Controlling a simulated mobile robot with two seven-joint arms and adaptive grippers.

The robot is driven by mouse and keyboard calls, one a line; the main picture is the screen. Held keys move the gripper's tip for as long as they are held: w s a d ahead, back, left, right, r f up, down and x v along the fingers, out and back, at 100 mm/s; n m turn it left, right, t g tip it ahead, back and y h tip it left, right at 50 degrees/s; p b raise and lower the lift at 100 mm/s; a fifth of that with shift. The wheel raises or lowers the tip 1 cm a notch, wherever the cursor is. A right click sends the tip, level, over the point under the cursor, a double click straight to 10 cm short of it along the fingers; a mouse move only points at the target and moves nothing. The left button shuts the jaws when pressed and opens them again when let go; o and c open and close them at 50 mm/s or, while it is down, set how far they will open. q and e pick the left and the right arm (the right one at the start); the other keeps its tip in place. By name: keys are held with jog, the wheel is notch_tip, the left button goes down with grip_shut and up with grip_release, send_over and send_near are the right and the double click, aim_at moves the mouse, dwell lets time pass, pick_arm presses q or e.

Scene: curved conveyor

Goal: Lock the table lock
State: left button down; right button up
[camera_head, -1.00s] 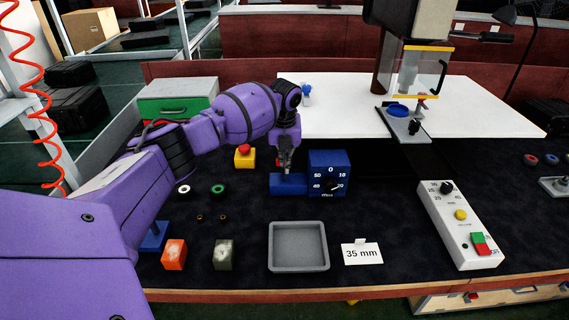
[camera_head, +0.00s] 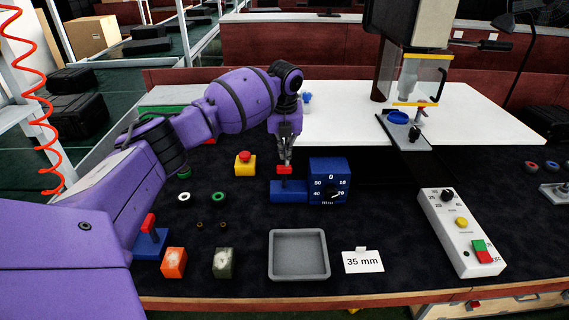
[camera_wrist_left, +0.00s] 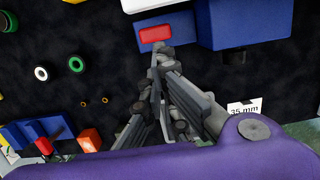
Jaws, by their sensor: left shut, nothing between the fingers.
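A blue block with a red lever (camera_head: 285,170) stands beside the blue dial box (camera_head: 329,178). In the left wrist view the red piece (camera_wrist_left: 155,34) shows at the top, on its blue block. My left gripper (camera_head: 286,159) is shut and empty, pointing down just above the red lever. In the left wrist view the fingertips (camera_wrist_left: 158,48) appear close to the red piece; I cannot tell whether they touch it. A second blue block (camera_head: 150,243) with a red lever (camera_head: 149,224) stands at the left by my arm. No label names the lock. My right gripper is not in view.
A yellow box with a red button (camera_head: 245,164) is left of the gripper. A grey tray (camera_head: 299,254), a 35 mm card (camera_head: 362,261) and orange (camera_head: 173,262) and dark (camera_head: 226,263) blocks lie in front. A white control box (camera_head: 460,233) stands right.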

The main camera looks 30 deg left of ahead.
pick_arm(q)
jog(key=r, duration=0.5)
jog(key=shift+s+d, duration=0.25)
jog(key=shift+s, duration=0.1)
